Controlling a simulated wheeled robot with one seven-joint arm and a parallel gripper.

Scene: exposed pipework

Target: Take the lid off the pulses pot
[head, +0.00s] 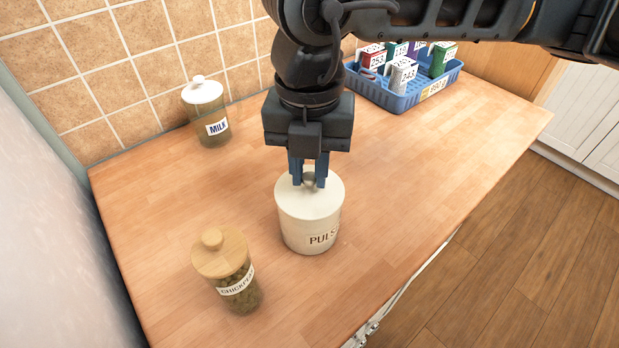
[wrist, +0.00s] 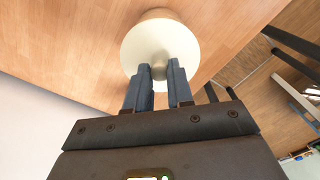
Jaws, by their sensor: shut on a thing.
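The pulses pot (head: 308,232) is a cream pot with dark lettering, upright on the wooden worktop near its middle. Its cream lid (head: 326,195) sits on top, and also shows in the wrist view (wrist: 146,50). My gripper (head: 308,182) points straight down over the lid and is shut on the lid's knob, which is mostly hidden between the blue-grey fingers. In the wrist view my gripper (wrist: 159,68) has one finger on each side of the knob. I see no clear gap between lid and pot.
A chickpeas jar (head: 237,285) with a wooden lid stands front left of the pot. A milk jar (head: 208,115) with a white lid stands back left by the tiles. The worktop (head: 430,165) right of the pot is clear.

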